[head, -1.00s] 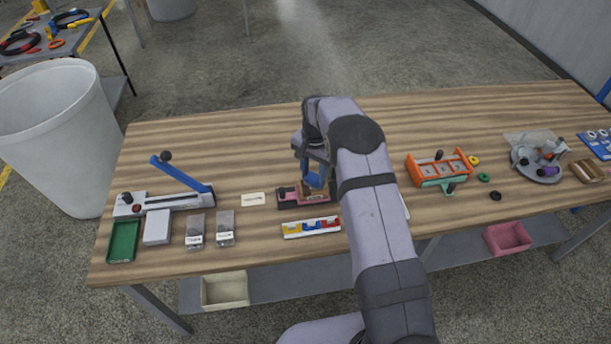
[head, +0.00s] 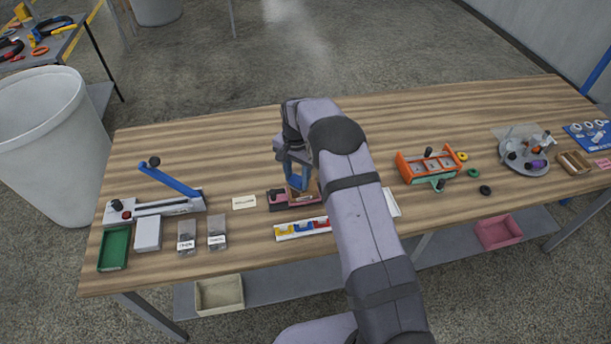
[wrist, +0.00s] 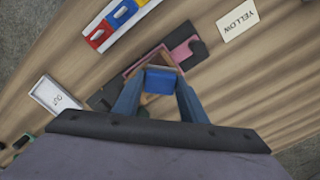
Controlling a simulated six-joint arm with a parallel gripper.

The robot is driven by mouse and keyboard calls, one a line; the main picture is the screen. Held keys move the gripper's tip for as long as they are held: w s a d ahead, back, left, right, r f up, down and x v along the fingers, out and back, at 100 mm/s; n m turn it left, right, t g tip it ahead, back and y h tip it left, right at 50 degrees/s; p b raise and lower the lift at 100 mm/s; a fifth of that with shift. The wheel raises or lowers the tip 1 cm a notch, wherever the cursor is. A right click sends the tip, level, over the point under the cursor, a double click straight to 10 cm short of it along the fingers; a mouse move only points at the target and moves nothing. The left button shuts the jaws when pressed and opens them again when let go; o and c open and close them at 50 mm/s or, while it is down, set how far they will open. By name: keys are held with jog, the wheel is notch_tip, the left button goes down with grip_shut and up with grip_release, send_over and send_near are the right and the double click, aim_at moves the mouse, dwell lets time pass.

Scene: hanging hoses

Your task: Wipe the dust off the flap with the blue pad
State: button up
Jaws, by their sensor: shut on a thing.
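My gripper (wrist: 160,95) is shut on the blue pad (wrist: 161,80), which sits between its two blue fingers in the wrist view. The pad is over a pink and black fixture (wrist: 182,50) with a brown wooden part at its middle. In the head view my gripper (head: 298,184) is low over that same fixture (head: 277,201), and my arm covers its right side. I cannot make out the flap or any dust on it, as the pad and fingers cover the fixture's middle. I cannot tell whether the pad touches it.
A white tray with red, yellow and blue pieces (head: 302,229) lies in front of the fixture. A white label card (head: 244,202) lies to its left. A blue-handled lever device (head: 170,180) stands at left, an orange frame (head: 431,166) at right. The table behind is clear.

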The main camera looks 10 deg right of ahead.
jog(key=shift+a, duration=0.9)
jog(key=shift+a+r, duration=0.15)
jog(key=shift+a, duration=0.1)
notch_tip(320, 180, up, 8)
jog(key=p, duration=0.5)
